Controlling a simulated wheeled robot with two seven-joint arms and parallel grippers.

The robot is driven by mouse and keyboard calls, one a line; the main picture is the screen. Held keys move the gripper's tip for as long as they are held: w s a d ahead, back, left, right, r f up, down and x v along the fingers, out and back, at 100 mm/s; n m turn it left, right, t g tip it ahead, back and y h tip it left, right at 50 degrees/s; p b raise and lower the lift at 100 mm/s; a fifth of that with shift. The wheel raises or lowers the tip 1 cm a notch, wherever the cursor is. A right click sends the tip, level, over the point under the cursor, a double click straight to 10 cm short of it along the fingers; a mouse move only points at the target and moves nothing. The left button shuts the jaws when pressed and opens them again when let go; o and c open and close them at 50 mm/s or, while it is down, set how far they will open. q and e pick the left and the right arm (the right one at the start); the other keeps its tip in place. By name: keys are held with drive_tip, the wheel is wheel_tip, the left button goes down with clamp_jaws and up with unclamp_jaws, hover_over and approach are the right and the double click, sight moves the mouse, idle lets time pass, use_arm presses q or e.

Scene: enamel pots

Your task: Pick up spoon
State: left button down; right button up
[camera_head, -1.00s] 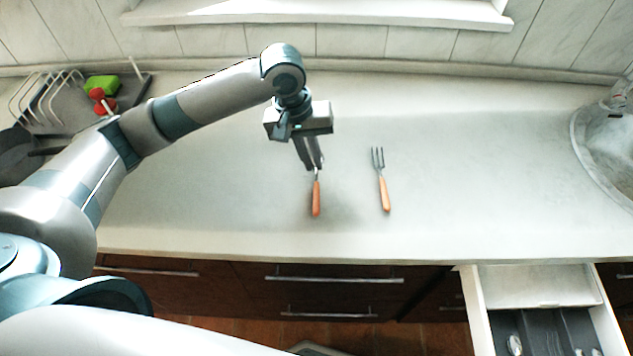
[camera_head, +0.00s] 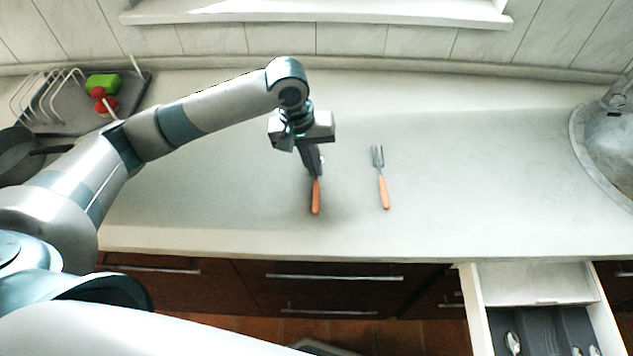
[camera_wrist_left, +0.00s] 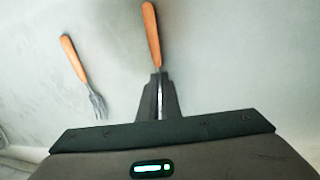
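The spoon has an orange handle (camera_head: 316,197) and lies on the pale counter, its handle pointing to the front edge. The handle also shows in the left wrist view (camera_wrist_left: 151,35). My left gripper (camera_head: 316,172) is down at the spoon's metal neck. In the left wrist view its dark fingers (camera_wrist_left: 159,82) are close together, one on each side of the thin metal neck, and look shut on it. The spoon's bowl is hidden by the gripper. My right gripper is not in view.
A fork (camera_head: 383,185) with an orange handle lies to the right of the spoon. A dish rack (camera_head: 60,105) stands at the far left and a sink (camera_head: 580,140) at the right. An open drawer (camera_head: 535,275) holds cutlery at lower right.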

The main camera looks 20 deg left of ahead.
use_arm(q)
drive_tip(key=shift+r, duration=0.15)
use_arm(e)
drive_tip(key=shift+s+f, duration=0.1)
